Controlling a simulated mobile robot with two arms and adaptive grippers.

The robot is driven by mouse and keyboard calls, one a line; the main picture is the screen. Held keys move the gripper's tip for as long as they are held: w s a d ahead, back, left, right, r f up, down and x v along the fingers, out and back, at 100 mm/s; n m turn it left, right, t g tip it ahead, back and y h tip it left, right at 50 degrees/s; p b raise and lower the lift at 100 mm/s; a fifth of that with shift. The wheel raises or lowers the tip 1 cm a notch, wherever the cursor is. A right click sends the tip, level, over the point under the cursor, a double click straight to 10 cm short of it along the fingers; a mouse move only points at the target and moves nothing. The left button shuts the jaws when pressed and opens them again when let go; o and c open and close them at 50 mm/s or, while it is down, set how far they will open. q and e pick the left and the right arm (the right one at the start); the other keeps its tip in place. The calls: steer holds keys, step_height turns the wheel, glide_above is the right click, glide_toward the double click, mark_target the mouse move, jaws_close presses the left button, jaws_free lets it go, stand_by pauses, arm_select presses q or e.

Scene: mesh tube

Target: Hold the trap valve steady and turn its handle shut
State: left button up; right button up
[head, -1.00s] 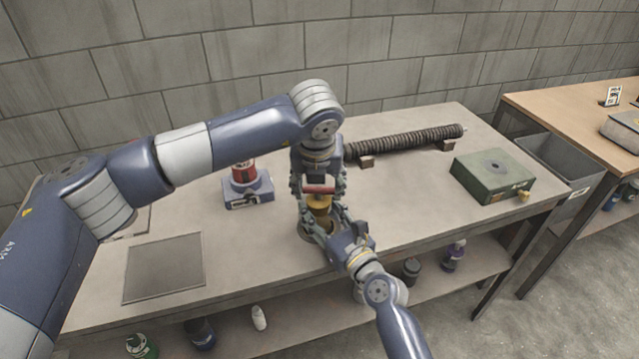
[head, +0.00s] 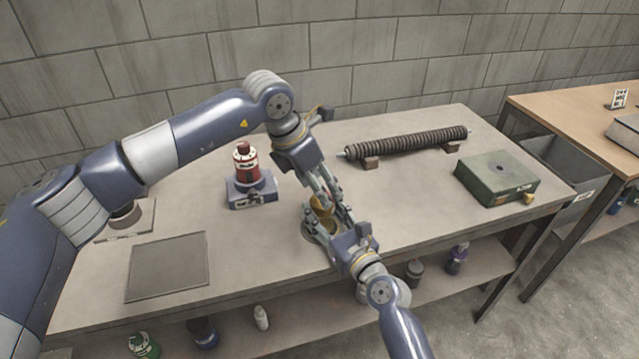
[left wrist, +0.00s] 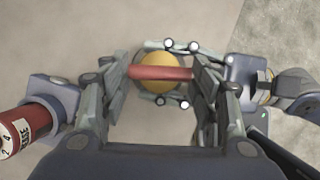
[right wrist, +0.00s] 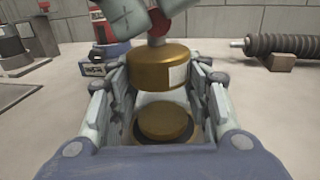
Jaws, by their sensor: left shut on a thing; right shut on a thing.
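The trap valve's brass body (head: 321,203) stands upright near the front middle of the table. It also shows in the right wrist view (right wrist: 158,68), with a round brass piece (right wrist: 165,122) below it. My right gripper (head: 326,222) is shut on the body from the front, one finger on each side. The valve's red handle (left wrist: 160,73) lies across the top in the left wrist view. My left gripper (left wrist: 160,85) is shut on the handle from above, with fingers at its two ends. In the head view the left fingers mostly hide the handle.
A red can (head: 245,163) on a blue block (head: 250,192) stands left of the valve. A ribbed tube (head: 408,143) on supports lies behind right. A green box (head: 497,178) sits at right, a flat grey plate (head: 167,266) at left. The table between is clear.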

arm_select(q)
steer(key=shift+w+a+f+m+g, duration=0.1)
steer(key=shift+m+g, duration=0.2)
steer(key=shift+m, duration=0.45)
steer(key=shift+w+a+m+g, duration=0.1)
steer(key=shift+m+g, duration=0.2)
steer(key=shift+m, duration=0.45)
steer(key=o, duration=1.1)
steer(key=shift+d, duration=0.1)
steer(key=shift+r, duration=0.3)
steer(key=v, duration=1.1)
steer(key=shift+s+a+r, duration=0.1)
steer(key=shift+a+r, duration=0.05)
steer(key=shift+a, duration=0.3)
